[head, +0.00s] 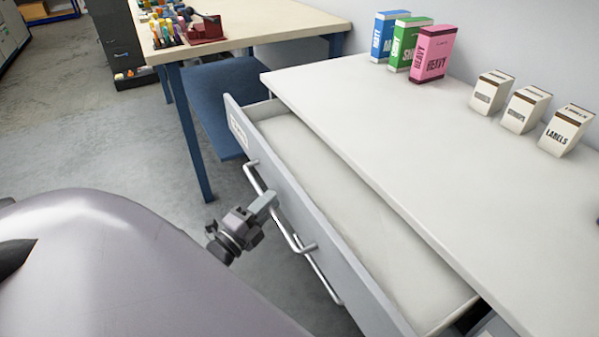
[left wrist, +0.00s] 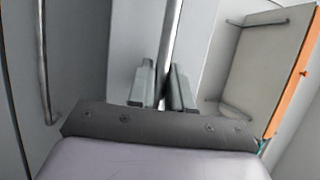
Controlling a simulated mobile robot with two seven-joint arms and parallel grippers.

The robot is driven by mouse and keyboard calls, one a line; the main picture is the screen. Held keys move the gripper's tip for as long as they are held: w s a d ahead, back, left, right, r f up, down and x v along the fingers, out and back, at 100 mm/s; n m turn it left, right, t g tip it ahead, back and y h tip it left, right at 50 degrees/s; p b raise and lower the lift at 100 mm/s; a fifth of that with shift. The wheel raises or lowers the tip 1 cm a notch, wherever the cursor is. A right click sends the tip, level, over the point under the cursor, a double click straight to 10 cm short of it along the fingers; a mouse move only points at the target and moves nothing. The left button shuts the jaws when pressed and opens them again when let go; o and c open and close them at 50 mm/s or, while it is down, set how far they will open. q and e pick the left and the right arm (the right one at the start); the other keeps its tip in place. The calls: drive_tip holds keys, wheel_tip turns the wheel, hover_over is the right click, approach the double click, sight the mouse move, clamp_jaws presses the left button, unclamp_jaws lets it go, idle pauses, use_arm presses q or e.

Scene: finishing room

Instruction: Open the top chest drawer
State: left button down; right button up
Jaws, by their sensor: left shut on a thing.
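The chest's top drawer (head: 375,292) is pulled out from under the white chest top (head: 420,150). Its pale inside (head: 335,190) shows empty along a long strip. A metal bar handle (head: 285,229) runs along the drawer front. My left gripper (head: 268,206) is at this handle, shut on the bar near its middle. In the left wrist view the bar (left wrist: 170,45) stands between the two fingers (left wrist: 164,90). My right gripper is in neither view.
Blue, green and pink boxes (head: 434,55) and several small white label boxes (head: 520,110) stand on the chest top. A workbench (head: 240,22) with a blue shelf (head: 212,105) stands beyond the drawer's far end. Grey floor is open beyond my arm.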

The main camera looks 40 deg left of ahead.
use_arm(q)
drive_tip(key=s+a+p, duration=0.1)
drive_tip(key=s+a, duration=0.2)
drive_tip(key=s, duration=0.6)
drive_tip(key=s+a+p, duration=0.1)
drive_tip(key=s+a, duration=0.3)
drive_tip(key=s, duration=0.5)
drive_tip(key=shift+s+a+p, duration=0.25)
drive_tip(key=shift+p, duration=0.15)
drive_tip(key=c, duration=1.1)
unclamp_jaws()
drive_tip(key=shift+s, duration=0.1)
drive_tip(key=shift+s+f+b, duration=0.15)
drive_tip(key=shift+s+f, duration=0.05)
drive_tip(key=shift+s, duration=0.95)
drive_tip(key=shift+s+f+b, duration=0.1)
drive_tip(key=shift+s+f, duration=0.15)
drive_tip(key=shift+s, duration=0.9)
drive_tip(key=shift+s+f+b, duration=0.15)
drive_tip(key=shift+s+f, duration=0.05)
drive_tip(key=shift+s, duration=0.95)
